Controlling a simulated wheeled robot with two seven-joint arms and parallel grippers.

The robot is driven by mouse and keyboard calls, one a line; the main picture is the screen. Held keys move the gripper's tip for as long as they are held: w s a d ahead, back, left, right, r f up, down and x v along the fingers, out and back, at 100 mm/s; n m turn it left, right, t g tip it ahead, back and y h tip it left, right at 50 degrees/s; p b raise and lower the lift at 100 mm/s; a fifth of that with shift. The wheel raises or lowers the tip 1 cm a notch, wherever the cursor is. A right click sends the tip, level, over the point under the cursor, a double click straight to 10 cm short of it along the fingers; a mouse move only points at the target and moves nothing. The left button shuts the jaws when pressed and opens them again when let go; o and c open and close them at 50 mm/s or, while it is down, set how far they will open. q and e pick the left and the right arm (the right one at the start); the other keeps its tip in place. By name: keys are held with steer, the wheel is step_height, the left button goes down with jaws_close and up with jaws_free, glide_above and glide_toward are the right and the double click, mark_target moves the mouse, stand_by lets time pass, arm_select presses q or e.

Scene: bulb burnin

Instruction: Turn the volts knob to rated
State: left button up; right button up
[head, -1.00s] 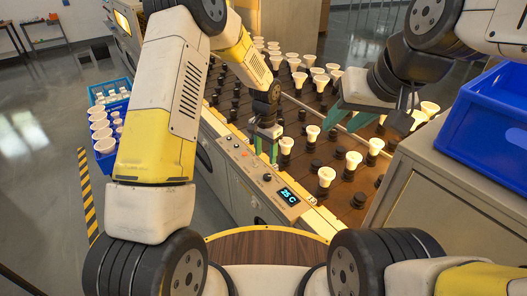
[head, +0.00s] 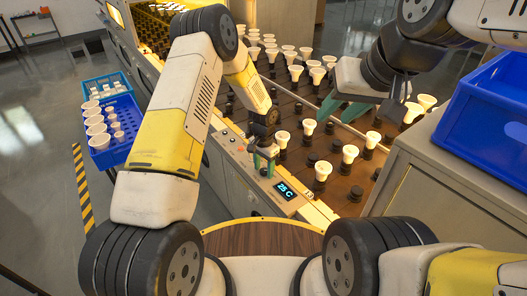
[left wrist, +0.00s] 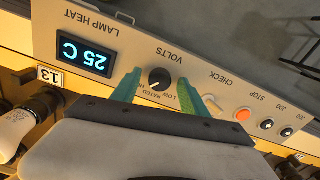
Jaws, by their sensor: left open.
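The black volts knob (left wrist: 159,79) shows in the left wrist view on the control panel (left wrist: 225,85), with VOLTS, LOW, RATED and HIGH lettering that reads upside down. My left gripper (left wrist: 158,85) is open, with one green finger on each side of the knob and a visible gap to it. In the head view my left gripper (head: 264,160) is over the panel and hides the knob. My right gripper (head: 341,108) hangs open over the bulb rack, away from the panel.
A lit 25 C display (head: 286,190) sits near the panel's end. Several bulbs stand in the rack, one (head: 322,170) close by. A blue crate (head: 488,125) stands right on a grey cabinet. A blue bin (head: 120,150) holding white cups stands left.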

arm_select(q)
jaws_close()
steer(key=shift+n, duration=0.3)
steer(key=n, duration=0.3)
steer(key=shift+n, duration=2.1)
jaws_free()
